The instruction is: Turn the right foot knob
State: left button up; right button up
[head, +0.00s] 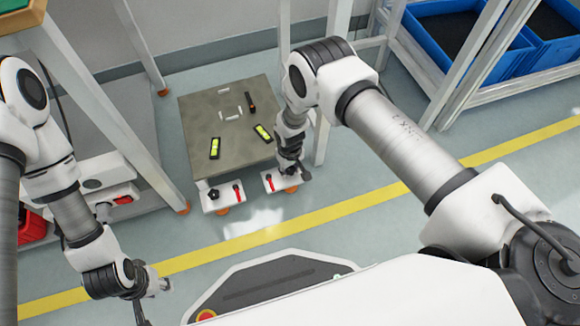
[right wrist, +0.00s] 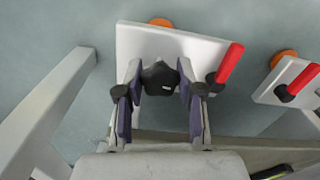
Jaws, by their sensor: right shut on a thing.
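The right foot knob (right wrist: 160,78) is black and lobed and sits on a white foot plate (right wrist: 140,42) in the right wrist view. My right gripper (right wrist: 160,92) has a finger on each side of the knob and is shut on it. A red lever (right wrist: 230,63) with a black pivot stands close beside one finger. In the head view, my right gripper (head: 293,170) reaches down over the right foot plate and hides the knob. My left gripper (head: 153,298) hangs at the lower left, fingers apart and empty, away from the cart.
The cart has a flat grey top (head: 200,115) with a yellow-green level (head: 215,148), a second level (head: 262,132) and a dark tool (head: 251,101). The left foot plate (head: 222,203) has its own black knob (head: 213,194) and red lever. White frame posts stand on both sides.

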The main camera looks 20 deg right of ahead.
jog(key=n+p, duration=0.1)
jog(key=n, duration=0.2)
jog(key=shift+r+n, duration=0.1)
jog(key=shift+n, duration=0.2)
jog(key=n+p, duration=0.1)
jog(key=n, duration=0.3)
jog(key=shift+n, duration=0.3)
jog(key=n, duration=0.3)
jog(key=shift+n, duration=0.3)
jog(key=shift+w+a+n+p, duration=0.1)
jog(key=shift+n+p, duration=0.3)
jog(key=shift+n, duration=1.6)
jog(key=o, duration=1.2)
jog(key=shift+c, duration=0.2)
